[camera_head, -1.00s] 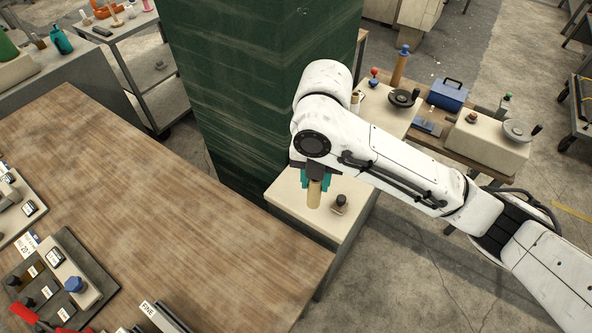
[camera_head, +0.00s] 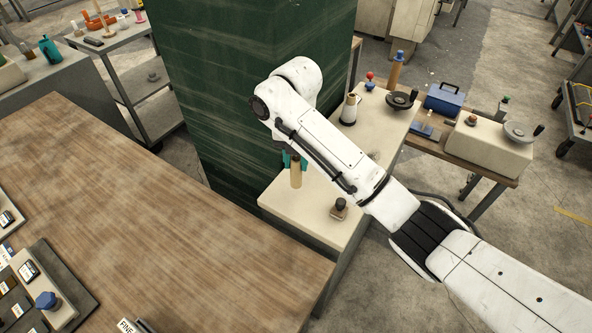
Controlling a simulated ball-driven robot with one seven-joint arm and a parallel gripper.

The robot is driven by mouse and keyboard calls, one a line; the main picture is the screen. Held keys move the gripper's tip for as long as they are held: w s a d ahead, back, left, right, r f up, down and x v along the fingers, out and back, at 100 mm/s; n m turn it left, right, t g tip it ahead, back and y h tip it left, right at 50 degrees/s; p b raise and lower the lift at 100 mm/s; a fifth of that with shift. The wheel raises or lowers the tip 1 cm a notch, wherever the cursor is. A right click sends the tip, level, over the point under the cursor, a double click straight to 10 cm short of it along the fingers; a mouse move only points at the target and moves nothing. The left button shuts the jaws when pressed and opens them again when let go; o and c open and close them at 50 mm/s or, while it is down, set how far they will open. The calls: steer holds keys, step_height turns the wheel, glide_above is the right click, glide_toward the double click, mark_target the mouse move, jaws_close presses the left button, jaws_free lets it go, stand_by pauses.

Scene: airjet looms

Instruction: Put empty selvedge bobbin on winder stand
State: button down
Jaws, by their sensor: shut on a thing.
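A tan tube-like bobbin (camera_head: 296,175) hangs upright below my gripper (camera_head: 293,160). Only bits of the gripper's teal fingers show, at the bobbin's upper end; my white arm hides the rest. The gripper is shut on the bobbin. The bobbin is over the near left part of a long beige-topped bench (camera_head: 300,211); I cannot tell whether its lower end touches the top. No part is clearly recognisable as the winder stand; a black handwheel with a crank (camera_head: 401,100) sits at the bench's far end.
A small block with a black knob (camera_head: 339,208) stands right of the bobbin. A white-and-tan cone (camera_head: 349,108) and a tall tan tube (camera_head: 396,70) stand farther back. A green column (camera_head: 235,90) rises close on the left. A wooden table (camera_head: 150,220) fills the near left.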

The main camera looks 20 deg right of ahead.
mark_target(296, 169)
steer(key=shift+w+f, duration=0.2)
steer(key=shift+f, duration=0.25)
steer(key=shift+f+p, duration=0.45)
steer(key=shift+f, duration=0.85)
steer(key=shift+f, duration=0.15)
steer(key=c, duration=0.8)
jaws_free()
step_height(296, 169, up, 12)
steer(key=shift+r+p, duration=0.2)
steer(key=shift+p, duration=0.75)
